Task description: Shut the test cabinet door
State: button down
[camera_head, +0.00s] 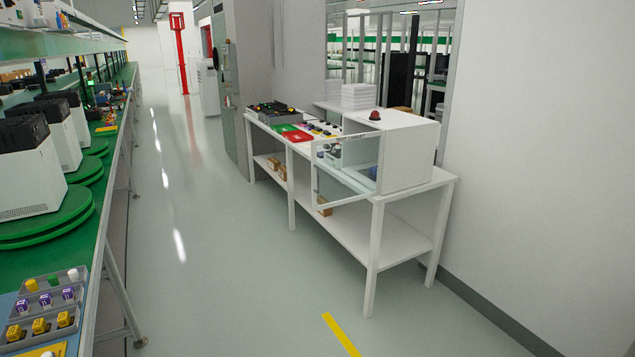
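The test cabinet (408,155) is a white box near the right end of a white bench against the wall. A red-topped dark knob or lamp (375,116) sits on its top. Its door (330,187), a clear pane in a thin white frame, stands open. The door juts out past the bench's front edge over the aisle, joined to the cabinet at the near front corner. Small dark and blue items show inside or behind the pane; I cannot tell them apart. My gripper is not in view.
The white bench (400,245) has a lower shelf with brown boxes. A red tray (299,136) and white stack (358,96) are on top. A long green workbench (85,235) with white machines runs along the left. The aisle floor (215,240) between is clear, with a yellow strip (341,335).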

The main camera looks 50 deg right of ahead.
aim_at(314, 144)
jog(key=z, duration=0.1)
jog(key=i, duration=0.95)
jog(key=u, duration=0.1)
